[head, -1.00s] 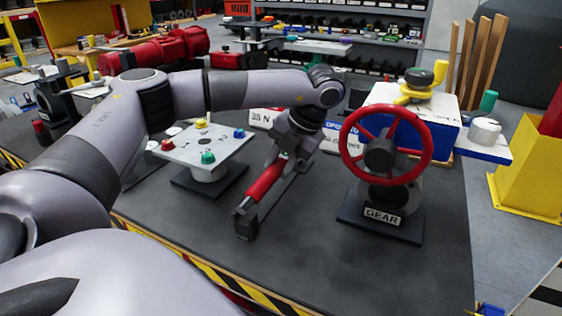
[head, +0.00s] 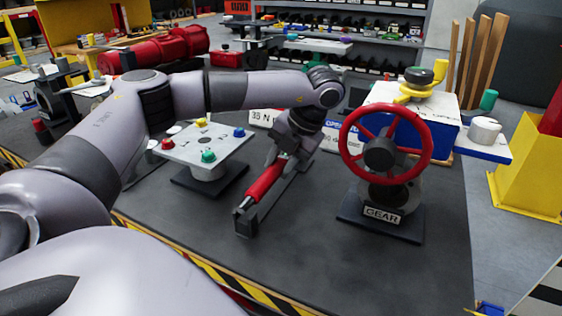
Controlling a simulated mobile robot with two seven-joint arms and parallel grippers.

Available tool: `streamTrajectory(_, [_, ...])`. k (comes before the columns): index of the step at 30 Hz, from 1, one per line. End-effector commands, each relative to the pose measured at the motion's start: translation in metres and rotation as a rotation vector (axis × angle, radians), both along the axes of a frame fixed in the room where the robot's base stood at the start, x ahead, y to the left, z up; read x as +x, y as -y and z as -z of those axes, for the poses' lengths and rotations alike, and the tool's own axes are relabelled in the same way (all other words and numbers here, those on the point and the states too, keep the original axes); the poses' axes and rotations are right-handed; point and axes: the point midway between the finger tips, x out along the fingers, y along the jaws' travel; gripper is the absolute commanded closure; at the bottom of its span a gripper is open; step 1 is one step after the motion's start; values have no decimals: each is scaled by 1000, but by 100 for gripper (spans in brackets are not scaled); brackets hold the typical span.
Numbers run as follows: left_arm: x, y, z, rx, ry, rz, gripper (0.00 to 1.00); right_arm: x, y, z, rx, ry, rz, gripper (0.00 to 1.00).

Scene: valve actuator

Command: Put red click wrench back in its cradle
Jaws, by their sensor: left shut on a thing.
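The red click wrench (head: 266,182) slants across the middle of the bench, its dark tip toward the bench's front edge. My left gripper (head: 281,157) is shut on its far part and hides that end. The wrench's cradle (head: 247,223), a dark grey rail with an upright end, lies along and just right of the wrench. The wrench overlaps the cradle in the picture; I cannot tell whether it rests in it or is just above. My right gripper is not in view.
A red handwheel (head: 425,165) on a base marked GEAR stands to the right. A square plate with coloured knobs (head: 207,143) stands to the left. White signs (head: 264,117) stand behind my gripper. The bench front (head: 310,265) is clear.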

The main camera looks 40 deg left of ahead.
Motion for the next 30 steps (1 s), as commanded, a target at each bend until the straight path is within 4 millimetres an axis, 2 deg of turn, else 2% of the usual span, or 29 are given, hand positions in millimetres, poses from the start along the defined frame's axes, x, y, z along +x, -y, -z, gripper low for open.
streamTrajectory(27, [0,0,20,-1,3,-1,100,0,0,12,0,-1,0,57])
streamTrajectory(28, [0,0,20,-1,3,-1,61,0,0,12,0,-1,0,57])
streamTrajectory(30, [0,0,20,0,2,0,38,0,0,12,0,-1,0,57])
